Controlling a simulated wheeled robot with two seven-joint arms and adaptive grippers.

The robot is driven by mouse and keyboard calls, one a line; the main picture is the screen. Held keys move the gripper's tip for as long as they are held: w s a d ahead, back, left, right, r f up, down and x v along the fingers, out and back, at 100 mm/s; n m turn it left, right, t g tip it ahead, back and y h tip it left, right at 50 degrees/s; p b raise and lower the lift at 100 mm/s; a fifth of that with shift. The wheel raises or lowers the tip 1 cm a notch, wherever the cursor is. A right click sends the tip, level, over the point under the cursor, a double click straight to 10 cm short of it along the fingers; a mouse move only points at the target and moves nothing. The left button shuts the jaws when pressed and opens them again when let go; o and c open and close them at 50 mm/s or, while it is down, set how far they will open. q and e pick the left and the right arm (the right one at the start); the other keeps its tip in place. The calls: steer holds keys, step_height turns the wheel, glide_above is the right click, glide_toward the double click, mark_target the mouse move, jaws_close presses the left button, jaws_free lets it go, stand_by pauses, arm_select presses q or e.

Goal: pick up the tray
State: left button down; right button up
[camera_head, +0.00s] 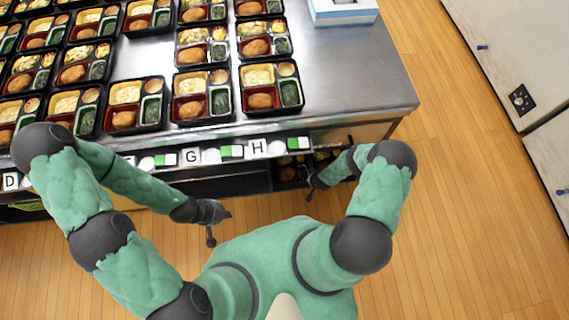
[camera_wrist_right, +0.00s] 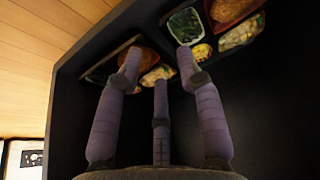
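Several black bento trays with food stand in rows on the metal table, such as a tray (camera_head: 289,113) near its front right. More trays sit on a dark shelf under the table, partly hidden by its edge; one shows at a tray (camera_head: 287,187). In the right wrist view, a tray (camera_wrist_right: 96,74) lies at the left and another tray (camera_wrist_right: 196,67) at the upper right. My right gripper (camera_wrist_right: 160,68) has its fingers apart, reaching over these trays; contact is unclear. My left gripper (camera_head: 219,228) is open and empty in front of the table.
The metal table (camera_head: 345,75) has a bare right part with a white and blue box (camera_head: 343,10). Letter labels and green-white blocks line its front ledge (camera_head: 222,153). Pale cabinets (camera_head: 505,45) stand at the right. The wooden floor (camera_head: 470,210) is clear.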

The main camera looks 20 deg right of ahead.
steer(key=b+x, duration=0.1)
steer(key=x, duration=0.2)
steer(key=b+x, duration=0.2)
steer(key=x, duration=0.1)
steer(key=shift+d, duration=0.25)
steer(key=shift+w+b+x, duration=0.15)
steer(key=shift+b+x, duration=0.8)
steer(key=shift+x, duration=0.4)
steer(key=shift+w+b+x, duration=0.15)
steer(key=shift+b+x, duration=0.8)
steer(key=shift+x, duration=0.4)
steer(key=shift+d+r, duration=0.1)
steer(key=shift+r, duration=0.05)
jaws_close()
